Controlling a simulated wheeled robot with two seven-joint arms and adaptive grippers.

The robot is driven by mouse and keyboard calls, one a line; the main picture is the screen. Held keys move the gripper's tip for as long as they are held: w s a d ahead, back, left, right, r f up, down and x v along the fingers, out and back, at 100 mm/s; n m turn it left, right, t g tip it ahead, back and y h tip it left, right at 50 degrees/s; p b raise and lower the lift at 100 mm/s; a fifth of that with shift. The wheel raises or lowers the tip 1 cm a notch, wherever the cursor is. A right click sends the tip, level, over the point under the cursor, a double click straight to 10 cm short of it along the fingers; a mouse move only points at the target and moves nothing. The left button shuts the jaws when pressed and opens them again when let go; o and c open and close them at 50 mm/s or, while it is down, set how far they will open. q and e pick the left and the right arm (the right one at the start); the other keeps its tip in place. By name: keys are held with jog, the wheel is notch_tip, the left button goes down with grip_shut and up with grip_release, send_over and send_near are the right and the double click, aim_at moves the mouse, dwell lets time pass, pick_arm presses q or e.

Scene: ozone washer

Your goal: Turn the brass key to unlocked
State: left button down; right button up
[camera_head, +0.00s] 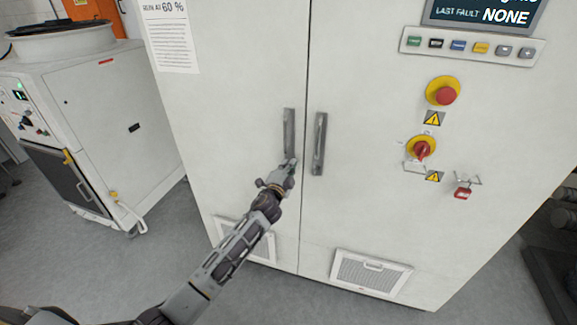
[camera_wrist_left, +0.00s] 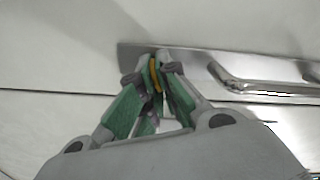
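The brass key (camera_wrist_left: 154,75) shows in the left wrist view as a small yellow piece between the fingertips, at the end of a metal handle plate (camera_wrist_left: 185,62). Most of it is hidden by the fingers, so I cannot tell its angle. My left gripper (camera_wrist_left: 158,70) has its green-padded fingers closed in on the key from both sides. In the head view my left gripper (camera_head: 291,166) is at the lower end of the left door handle (camera_head: 289,132), and the key cannot be made out there. My right gripper is not in view.
The white cabinet has a second handle (camera_head: 319,145) close to the right of my gripper. Farther right are a red emergency button (camera_head: 445,96), a red rotary switch (camera_head: 422,149) and a red padlock (camera_head: 462,193). A white machine (camera_head: 110,135) stands at left, with grey floor between.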

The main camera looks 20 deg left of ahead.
pick_arm(q)
jog(key=m, duration=0.4)
jog(key=shift+f, duration=0.25)
jog(key=shift+d, duration=0.1)
jog(key=c, duration=1.7)
grip_release()
jog(key=shift+o, duration=0.2)
jog(key=s, duration=1.2)
jog(key=shift+a, duration=0.25)
